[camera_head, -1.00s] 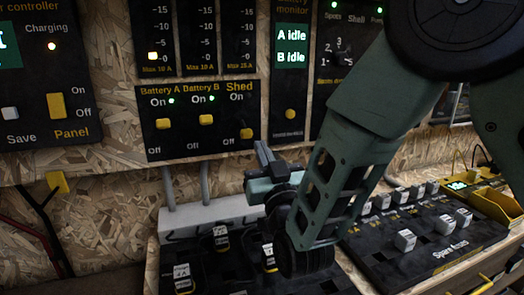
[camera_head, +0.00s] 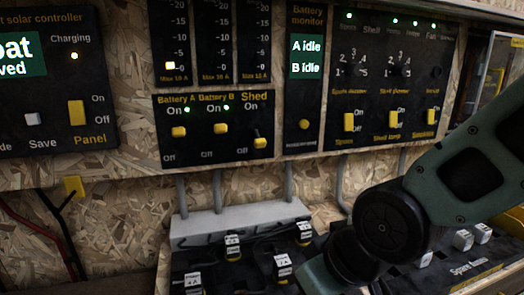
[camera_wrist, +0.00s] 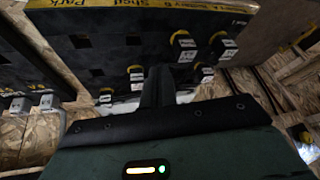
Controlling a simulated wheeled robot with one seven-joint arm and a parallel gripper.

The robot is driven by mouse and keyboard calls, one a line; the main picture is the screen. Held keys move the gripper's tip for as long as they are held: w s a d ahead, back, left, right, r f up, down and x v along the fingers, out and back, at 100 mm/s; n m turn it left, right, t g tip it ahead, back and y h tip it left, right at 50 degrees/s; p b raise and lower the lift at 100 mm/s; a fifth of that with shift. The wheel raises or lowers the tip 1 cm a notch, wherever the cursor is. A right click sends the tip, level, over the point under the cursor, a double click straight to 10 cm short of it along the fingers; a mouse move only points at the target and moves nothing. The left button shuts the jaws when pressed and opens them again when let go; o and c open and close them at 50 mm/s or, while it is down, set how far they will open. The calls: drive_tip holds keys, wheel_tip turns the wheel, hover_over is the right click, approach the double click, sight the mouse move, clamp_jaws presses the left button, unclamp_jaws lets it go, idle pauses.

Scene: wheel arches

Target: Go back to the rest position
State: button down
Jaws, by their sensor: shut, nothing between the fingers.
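My gripper (camera_wrist: 158,88) shows in the wrist view, its dark fingers together with nothing between them. It points toward the black fuse panel (camera_wrist: 110,55), which carries several small labelled fuses (camera_wrist: 183,45). I cannot tell how far the fingertips are from the panel. In the head view my green arm with its dark round joint comes in from the right, and the gripper itself is out of sight there. The fuse panel (camera_head: 255,262) is at the bottom middle of that view, partly covered by the arm.
A battery switch panel (camera_head: 212,130), a battery monitor (camera_head: 304,100) and a shelf panel (camera_head: 385,90) are on the chipboard wall. A solar controller (camera_head: 55,90) is at left. A spare fuse board (camera_head: 470,262) lies behind my arm at lower right.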

drive_tip(key=s+d+g+h, duration=0.3)
drive_tip(key=s+d+g, duration=0.1)
drive_tip(key=s+d, duration=0.4)
wheel_tip(320, 180, up, 14)
drive_tip(key=s+p, duration=0.1)
drive_tip(key=p, duration=1.3)
drive_tip(key=shift+s+a+n, duration=0.25)
drive_tip(key=shift+n, duration=0.05)
